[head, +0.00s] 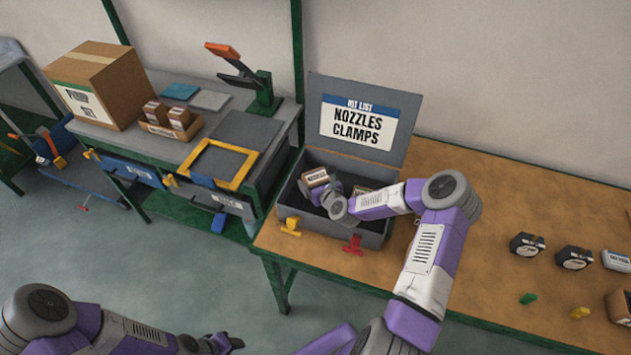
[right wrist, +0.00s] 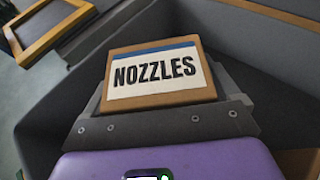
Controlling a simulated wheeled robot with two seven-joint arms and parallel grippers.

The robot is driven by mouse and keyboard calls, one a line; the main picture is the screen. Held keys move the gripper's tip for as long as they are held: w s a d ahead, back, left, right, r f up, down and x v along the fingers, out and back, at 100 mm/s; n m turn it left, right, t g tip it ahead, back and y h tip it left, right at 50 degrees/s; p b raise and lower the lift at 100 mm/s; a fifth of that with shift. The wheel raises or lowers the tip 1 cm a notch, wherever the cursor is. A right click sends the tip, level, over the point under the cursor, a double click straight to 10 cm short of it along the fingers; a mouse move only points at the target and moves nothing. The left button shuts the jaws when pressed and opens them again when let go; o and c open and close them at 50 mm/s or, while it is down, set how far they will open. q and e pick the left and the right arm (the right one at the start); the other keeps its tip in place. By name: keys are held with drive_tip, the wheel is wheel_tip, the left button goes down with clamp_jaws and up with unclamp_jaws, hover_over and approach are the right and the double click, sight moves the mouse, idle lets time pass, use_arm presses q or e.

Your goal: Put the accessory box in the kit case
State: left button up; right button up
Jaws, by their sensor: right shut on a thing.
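The grey kit case (head: 312,218) stands open on the wooden table, its lid upright with a "KIT LIST: NOZZLES, CLAMPS" label (head: 358,122). My right gripper (head: 327,188) is shut on a small brown accessory box (head: 314,178) in the left part of the case. In the right wrist view the box (right wrist: 155,75) shows its "NOZZLES" label, with grey case walls around it. I cannot tell whether it touches the case floor. My left gripper (head: 226,343) is low at the left, far from the case.
A grey workbench with a cardboard carton (head: 98,82) stands left. The table between case and dark boxes is mostly clear.

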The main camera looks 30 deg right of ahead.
drive_tip(key=shift+f, duration=0.3)
drive_tip(key=o, duration=0.9)
drive_tip(key=shift+r+p, duration=0.3)
drive_tip(key=shift+r, duration=0.2)
drive_tip(key=shift+r+p, duration=0.45)
drive_tip(key=v, duration=1.1)
drive_tip(key=shift+s+f, duration=0.15)
drive_tip(key=shift+s, duration=0.35)
